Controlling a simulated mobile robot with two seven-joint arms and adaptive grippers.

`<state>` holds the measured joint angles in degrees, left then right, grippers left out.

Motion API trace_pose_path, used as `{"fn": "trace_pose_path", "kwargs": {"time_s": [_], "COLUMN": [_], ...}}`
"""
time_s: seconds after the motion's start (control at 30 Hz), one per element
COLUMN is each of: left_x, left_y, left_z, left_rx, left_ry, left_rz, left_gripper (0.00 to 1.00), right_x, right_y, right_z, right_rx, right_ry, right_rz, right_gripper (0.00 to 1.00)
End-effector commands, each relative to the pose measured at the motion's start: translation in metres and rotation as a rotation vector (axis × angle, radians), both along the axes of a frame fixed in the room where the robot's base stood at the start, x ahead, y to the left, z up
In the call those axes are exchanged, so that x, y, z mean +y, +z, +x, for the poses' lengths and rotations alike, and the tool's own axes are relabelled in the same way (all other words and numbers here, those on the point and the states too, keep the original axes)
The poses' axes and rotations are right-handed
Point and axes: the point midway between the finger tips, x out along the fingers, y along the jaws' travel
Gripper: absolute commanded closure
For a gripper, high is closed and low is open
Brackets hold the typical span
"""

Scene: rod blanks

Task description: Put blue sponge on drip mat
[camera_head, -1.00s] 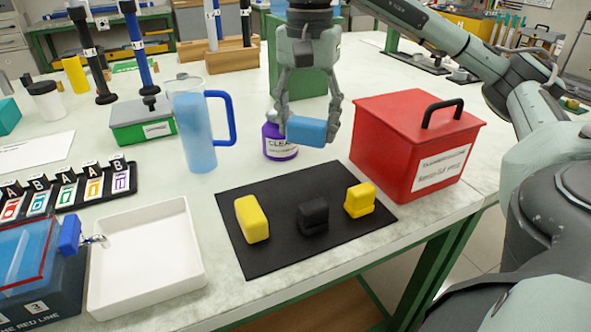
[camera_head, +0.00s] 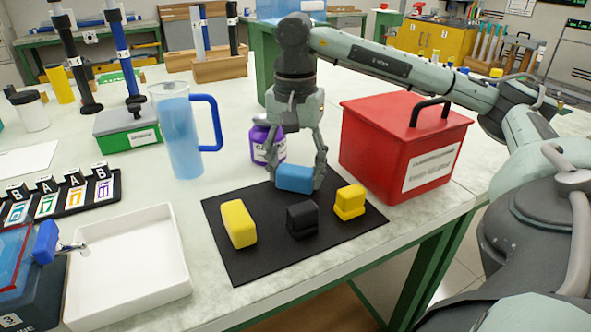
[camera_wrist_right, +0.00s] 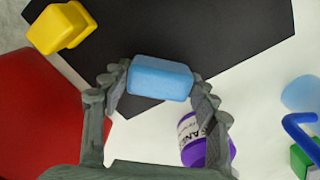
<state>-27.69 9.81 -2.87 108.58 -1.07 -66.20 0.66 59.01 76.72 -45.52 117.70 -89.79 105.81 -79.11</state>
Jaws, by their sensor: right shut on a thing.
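The blue sponge (camera_head: 294,178) is held between the fingers of my right gripper (camera_head: 296,178), which is shut on it. In the head view it is over the back edge of the black drip mat (camera_head: 240,262); I cannot tell whether it touches the mat. In the right wrist view the sponge (camera_wrist_right: 160,79) sits between both fingertips (camera_wrist_right: 160,84), overlapping the edge of the mat (camera_wrist_right: 205,35). On the mat are a yellow sponge (camera_head: 238,224) at left, a black block (camera_head: 302,219) in the middle and a yellow block (camera_head: 349,202) at right. My left gripper is not in view.
A red box (camera_head: 400,150) with a black handle stands right of my gripper. A purple-labelled bottle (camera_head: 266,143) stands close behind the sponge. A blue jug (camera_head: 182,138) is to the left. A white tray (camera_head: 128,265) lies left of the mat.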

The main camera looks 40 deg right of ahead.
Motion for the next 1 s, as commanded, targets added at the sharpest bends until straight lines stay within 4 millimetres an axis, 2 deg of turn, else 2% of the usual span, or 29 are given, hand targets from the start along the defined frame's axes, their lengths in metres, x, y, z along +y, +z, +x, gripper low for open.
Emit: {"fn": "trace_pose_path", "kwargs": {"time_s": [0.2,0.23,0.37,0.77,0.87,1.0], "left_x": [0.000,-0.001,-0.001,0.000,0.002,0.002], "left_y": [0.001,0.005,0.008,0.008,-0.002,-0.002], "left_z": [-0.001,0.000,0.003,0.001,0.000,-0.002], "left_rx": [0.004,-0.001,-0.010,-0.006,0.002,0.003], "left_ry": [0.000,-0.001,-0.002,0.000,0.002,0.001], "left_rz": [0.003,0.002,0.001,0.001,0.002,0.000], "left_gripper": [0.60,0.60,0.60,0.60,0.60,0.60], "right_x": [0.000,0.000,0.000,0.000,0.001,0.001], "right_y": [-0.004,-0.003,-0.002,0.001,0.012,0.042], "right_z": [0.000,0.000,0.000,0.000,0.001,0.001], "right_rx": [0.000,0.000,0.000,0.000,-0.003,-0.005], "right_ry": [0.000,0.000,0.000,0.000,0.000,0.002], "right_rz": [0.000,0.000,0.000,0.000,0.001,0.003], "right_gripper": [0.64,0.37,0.21,0.20,0.20,0.20]}}
